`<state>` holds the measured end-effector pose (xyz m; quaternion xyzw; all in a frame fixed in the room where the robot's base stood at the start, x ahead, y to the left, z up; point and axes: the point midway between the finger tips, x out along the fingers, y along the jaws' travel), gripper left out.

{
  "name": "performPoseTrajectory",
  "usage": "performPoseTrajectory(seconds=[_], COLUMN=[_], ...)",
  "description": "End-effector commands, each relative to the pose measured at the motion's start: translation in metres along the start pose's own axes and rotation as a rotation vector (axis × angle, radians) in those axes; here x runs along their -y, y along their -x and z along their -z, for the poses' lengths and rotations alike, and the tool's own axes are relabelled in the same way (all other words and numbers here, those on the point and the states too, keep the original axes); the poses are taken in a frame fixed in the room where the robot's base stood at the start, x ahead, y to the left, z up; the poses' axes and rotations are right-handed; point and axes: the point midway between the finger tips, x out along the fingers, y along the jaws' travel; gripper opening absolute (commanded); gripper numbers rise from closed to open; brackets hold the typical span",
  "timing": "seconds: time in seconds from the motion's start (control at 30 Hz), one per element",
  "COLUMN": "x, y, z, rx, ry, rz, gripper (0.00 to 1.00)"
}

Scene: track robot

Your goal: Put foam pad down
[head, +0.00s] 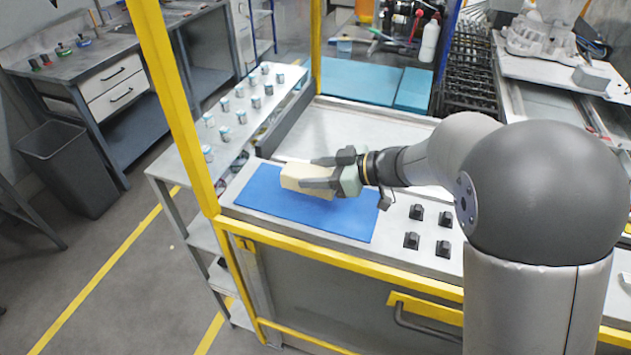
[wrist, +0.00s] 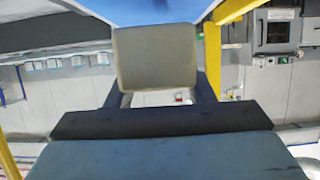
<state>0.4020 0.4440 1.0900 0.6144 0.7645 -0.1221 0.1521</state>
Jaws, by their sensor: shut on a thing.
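A beige foam pad (head: 306,179) is held between the fingers of my gripper (head: 318,173) over a blue mat in the head view. The pad also shows in the wrist view (wrist: 155,57), upright between the two dark fingers. My gripper is shut on the pad. The blue mat (head: 335,218) lies flat on the front left of the light worktop. I cannot tell whether the pad touches the mat or hangs just above it.
Several black blocks (head: 412,240) stand on the worktop right of the mat. A yellow frame post (head: 178,105) rises at the worktop's left corner. A shelf with several small cans (head: 225,104) stands to the left. Much of the mat is bare.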

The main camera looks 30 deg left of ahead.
Motion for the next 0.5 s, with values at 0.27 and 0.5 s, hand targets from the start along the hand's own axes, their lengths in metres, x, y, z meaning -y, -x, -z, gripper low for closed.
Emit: performPoseTrajectory(seconds=[0.27,0.5], x=[-0.002,-0.002], y=[-0.017,-0.018], z=[-0.028,-0.032], rx=[0.001,-0.001], ry=[-0.004,0.0], rz=[0.003,0.001], gripper=[0.26,0.26])
